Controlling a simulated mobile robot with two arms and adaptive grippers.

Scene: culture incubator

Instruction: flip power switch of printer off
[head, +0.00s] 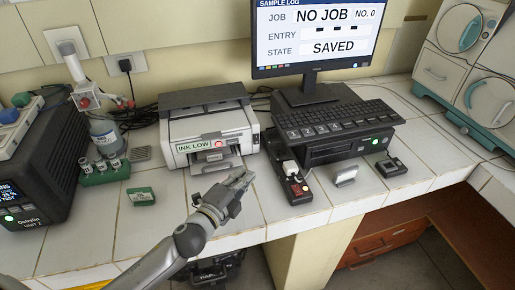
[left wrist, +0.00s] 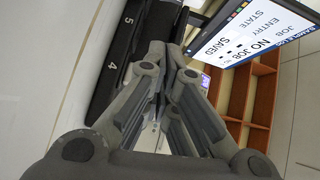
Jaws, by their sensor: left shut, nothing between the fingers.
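The printer (head: 212,122) is a white and dark grey machine against the wall in the head view. Its front carries an "INK LOW" label (head: 195,146) and a small red light (head: 219,144). Right of it on the bench lies a dark red and black strip (head: 297,187) with a white plug and a small lit red spot; I cannot tell whether this is the printer's switch. My left gripper (head: 244,179) is shut and empty, in front of the printer and left of the strip. Its closed fingers (left wrist: 172,62) also show in the left wrist view. My right gripper is not in view.
A monitor (head: 315,35) reads "NO JOB" and "SAVED", with a keyboard (head: 330,116) on a black unit before it. A green vial rack (head: 104,171) and a green box (head: 141,196) stand left. A small holder (head: 345,176) stands right. The front-left bench is clear.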

